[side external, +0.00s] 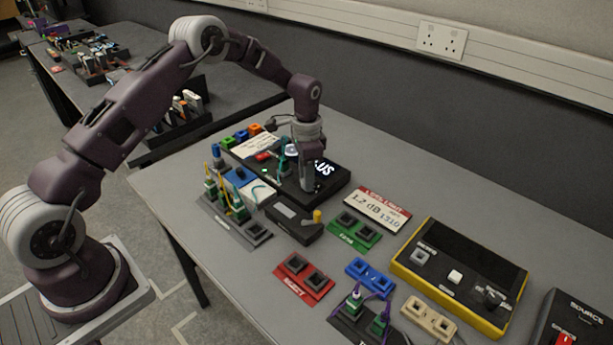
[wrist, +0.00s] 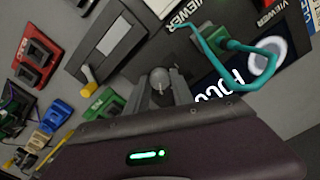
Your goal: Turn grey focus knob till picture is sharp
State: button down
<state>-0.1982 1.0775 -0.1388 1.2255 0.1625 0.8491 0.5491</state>
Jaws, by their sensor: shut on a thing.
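The black viewer box (side external: 333,186) stands on the grey table below my gripper (side external: 306,186). Its lit screen shows white letters, partly hidden by my arm. In the wrist view, part of the word FOCUS (wrist: 222,92) and a pale ring (wrist: 266,66) show on the screen. My gripper (wrist: 163,92) reaches down to the viewer's near end, and its fingers are shut on the grey focus knob (wrist: 160,77). The knob's rounded top shows between them. A green plug (wrist: 232,45) with a teal cable is beside the screen and partly covers it.
A dark box with a yellow knob (side external: 318,216) is close to the viewer. Cabled sockets (side external: 233,219) are left. Bare table lies behind.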

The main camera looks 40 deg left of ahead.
jog(key=c, duration=1.1)
grip_release()
notch_tip(320, 180, up, 8)
jog(key=shift+f, duration=0.25)
jog(key=s+d+r+n+t, duration=0.1)
jog(key=s+d+r, duration=0.1)
jog(key=s+r, duration=0.55)
jog(key=s+d+r+n+t, duration=0.15)
jog(key=s+r, duration=0.35)
jog(key=r, duration=0.6)
jog(key=s+d+r+n+t, duration=0.1)
jog(key=s, duration=1)
jog(key=s+d+r+n+t, duration=0.1)
jog(key=s+d+n+t, duration=0.1)
jog(key=s, duration=1)
jog(key=shift+s, duration=0.2)
